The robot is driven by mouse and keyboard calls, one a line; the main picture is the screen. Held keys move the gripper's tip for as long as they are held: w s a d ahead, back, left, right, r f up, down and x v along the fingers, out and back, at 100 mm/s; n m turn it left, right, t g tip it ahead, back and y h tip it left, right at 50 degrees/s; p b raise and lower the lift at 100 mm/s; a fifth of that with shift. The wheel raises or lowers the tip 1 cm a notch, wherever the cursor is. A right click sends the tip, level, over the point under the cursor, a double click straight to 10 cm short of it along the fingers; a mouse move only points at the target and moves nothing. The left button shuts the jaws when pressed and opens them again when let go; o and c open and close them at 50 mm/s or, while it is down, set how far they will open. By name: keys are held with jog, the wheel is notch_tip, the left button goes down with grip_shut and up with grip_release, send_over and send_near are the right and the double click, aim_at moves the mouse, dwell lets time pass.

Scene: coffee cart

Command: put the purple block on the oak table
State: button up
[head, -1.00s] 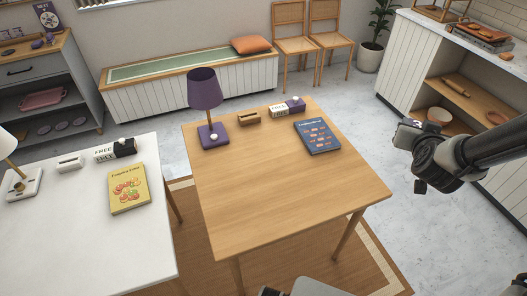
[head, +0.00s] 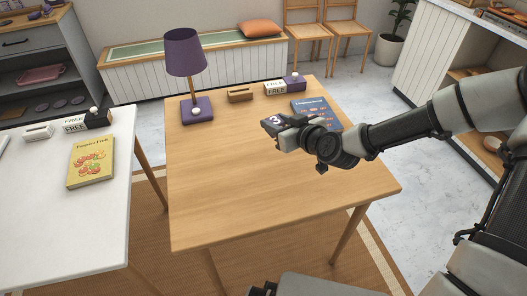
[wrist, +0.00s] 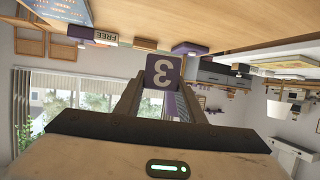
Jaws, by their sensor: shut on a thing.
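The purple block, marked with a white 3, is in my gripper (head: 284,126). The block (head: 273,122) shows at the gripper's tip in the head view. In the wrist view, the block (wrist: 163,71) sits between the two fingers of my gripper (wrist: 160,90). The oak table (head: 255,190) has a light wood top and fills the middle of the head view. The block appears over the table's right half, in front of the blue book. I cannot tell its exact height above the top. The wrist view is upside down, with the table top (wrist: 215,22) along its upper edge.
On the oak table stand a purple lamp (head: 197,108), a small wooden holder (head: 241,95), a FREE sign block (head: 276,87) and a blue book (head: 318,112). The table's front and middle are clear. A white table (head: 75,220) with a yellow book (head: 91,162) stands left.

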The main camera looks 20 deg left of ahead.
jog(key=shift+n+g+y, duration=0.6)
jog(key=shift+n+g, duration=0.1)
jog(key=shift+n, duration=0.1)
jog(key=a+f+b, duration=0.1)
jog(key=f, duration=0.1)
jog(key=s+a+f+b, duration=0.1)
jog(key=a+f, duration=0.1)
jog(key=f, duration=0.1)
jog(key=a+f+b, duration=0.1)
jog(key=f, duration=0.1)
jog(key=shift+s+a+f, duration=0.35)
jog(key=shift+s+f, duration=0.05)
jog(key=shift+f+b, duration=0.8)
jog(key=shift+f, duration=1.55)
jog(key=shift+f, duration=0.1)
jog(key=o, duration=0.6)
jog(key=shift+f, duration=0.1)
jog(key=o, duration=0.4)
jog(key=shift+o, duration=0.2)
